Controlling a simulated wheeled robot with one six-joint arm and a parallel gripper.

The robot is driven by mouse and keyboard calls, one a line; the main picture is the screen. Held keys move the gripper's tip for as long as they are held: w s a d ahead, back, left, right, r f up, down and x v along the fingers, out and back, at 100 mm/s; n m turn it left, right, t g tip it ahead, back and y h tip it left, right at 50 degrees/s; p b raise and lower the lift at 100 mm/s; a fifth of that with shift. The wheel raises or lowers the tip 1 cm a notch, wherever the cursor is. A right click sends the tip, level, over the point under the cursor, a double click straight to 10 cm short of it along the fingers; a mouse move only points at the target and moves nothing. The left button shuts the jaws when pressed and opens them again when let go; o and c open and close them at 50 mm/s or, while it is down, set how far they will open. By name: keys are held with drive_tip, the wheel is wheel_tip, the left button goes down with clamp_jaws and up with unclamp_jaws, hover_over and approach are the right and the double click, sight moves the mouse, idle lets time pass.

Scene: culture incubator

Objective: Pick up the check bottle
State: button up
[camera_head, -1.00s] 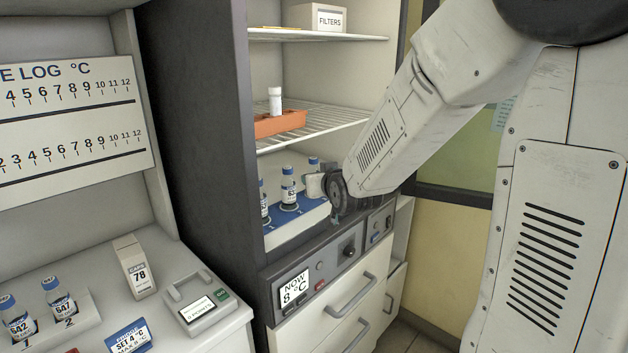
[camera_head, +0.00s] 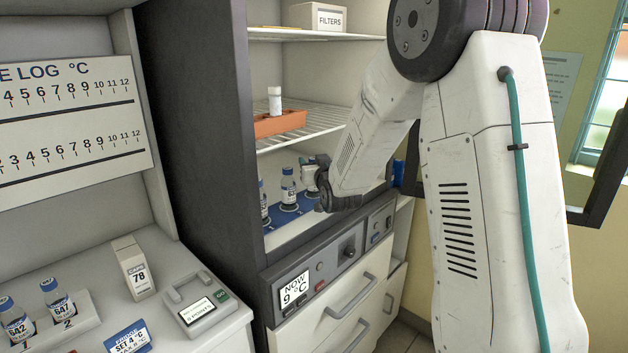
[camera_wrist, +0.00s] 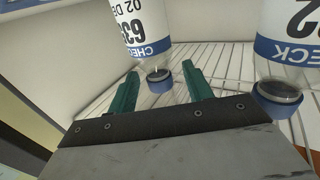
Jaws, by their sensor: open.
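In the wrist view a bottle (camera_wrist: 138,25) hangs upside down in the picture, with a white label reading 635 and CHECK and a dark blue cap (camera_wrist: 160,78). A second bottle labelled CHECK (camera_wrist: 290,35) is at the right. My gripper (camera_wrist: 161,70) is open, its two teal fingers apart on either side of the first cap's place in the picture; I cannot tell whether they touch it. In the head view, blue-capped bottles stand on a blue strip on the lower shelf, one in the middle (camera_head: 289,190); my wrist partly covers the rightmost (camera_head: 309,178).
The wire shelf (camera_head: 325,122) above holds an orange tray (camera_head: 280,124) and a white bottle (camera_head: 275,98). The dark cabinet wall (camera_head: 200,120) bounds the left. At left, two bottles in a small rack (camera_head: 85,312), a CAPS box (camera_head: 135,268) and a grey device (camera_head: 197,303) stand on the counter.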

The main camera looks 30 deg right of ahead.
drive_tip(key=shift+w, duration=0.3)
clamp_jaws()
drive_tip(key=shift+r, duration=0.1)
drive_tip(key=shift+r, duration=0.25)
wheel_tip(320, 180, up, 3)
drive_tip(key=s+a+r, duration=0.1)
drive_tip(key=s+a, duration=0.1)
drive_tip(key=s, duration=1.3)
drive_tip(key=shift+s+a+r, duration=0.15)
drive_tip(key=shift+s+a, duration=0.2)
drive_tip(key=shift+s, duration=0.05)
